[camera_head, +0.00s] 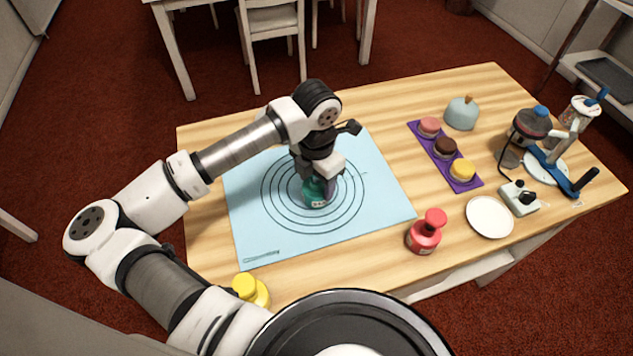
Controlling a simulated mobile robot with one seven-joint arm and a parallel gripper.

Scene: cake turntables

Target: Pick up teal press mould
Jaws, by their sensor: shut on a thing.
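The teal press mould (315,194) is over the rings near the middle of the light blue mat (385,197). My gripper (318,178) points down over the mould and is shut on its upper part. The fingers and wrist hide most of the mould's top. I cannot tell whether its base touches the mat or hangs just above it.
A red mould (424,235) stands right of the mat, and a yellow one (250,290) at the front edge. A purple tray (468,185) holds three small cakes. A white plate (490,217), a light blue dome (461,114) and a blue-handled device (555,172) stand at the right.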

